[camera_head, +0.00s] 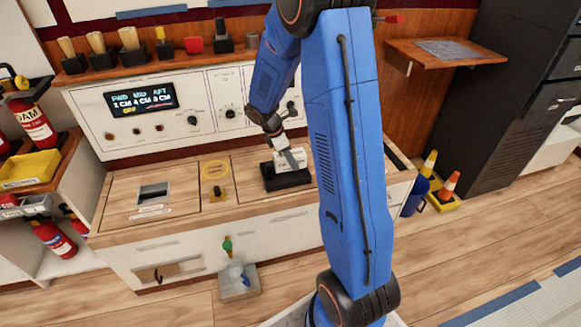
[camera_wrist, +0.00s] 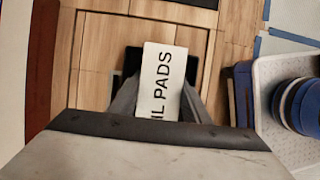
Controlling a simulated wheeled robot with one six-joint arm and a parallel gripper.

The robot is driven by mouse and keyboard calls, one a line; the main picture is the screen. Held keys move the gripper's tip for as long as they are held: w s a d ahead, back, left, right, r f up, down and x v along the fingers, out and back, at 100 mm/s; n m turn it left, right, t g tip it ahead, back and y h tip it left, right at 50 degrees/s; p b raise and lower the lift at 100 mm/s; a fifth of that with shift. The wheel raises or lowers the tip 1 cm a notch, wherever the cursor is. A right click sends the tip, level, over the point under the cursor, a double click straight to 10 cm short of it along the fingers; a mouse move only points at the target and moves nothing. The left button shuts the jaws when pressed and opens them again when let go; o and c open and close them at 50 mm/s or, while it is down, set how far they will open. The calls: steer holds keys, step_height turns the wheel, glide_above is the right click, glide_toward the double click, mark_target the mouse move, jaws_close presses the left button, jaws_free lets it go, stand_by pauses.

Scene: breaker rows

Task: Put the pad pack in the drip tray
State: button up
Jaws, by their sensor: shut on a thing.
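The pad pack is white with dark lettering reading "IL PADS" in the wrist view (camera_wrist: 160,75); in the head view (camera_head: 292,161) it is at the right part of the wooden counter. My gripper (camera_head: 287,150) is shut on it, with a finger on each side (camera_wrist: 155,105). The pack is in or just above a black holder (camera_head: 288,182); I cannot tell if they touch. A grey tray (camera_head: 248,290), which looks like the drip tray, is low in front of the cabinet, below a green-handled tap (camera_head: 228,243). A pale, clear-looking object (camera_head: 236,272) is at the tray.
A control panel (camera_head: 165,105) rises behind the counter. A yellow bin (camera_head: 28,168) and fire extinguishers (camera_head: 32,122) are at the left. Cones (camera_head: 449,185) and a blue bucket (camera_head: 413,196) stand on the right. My blue arm hides part of the counter.

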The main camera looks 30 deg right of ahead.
steer(key=shift+f, duration=1.95)
steer(key=shift+f, duration=0.15)
steer(key=o, duration=1.1)
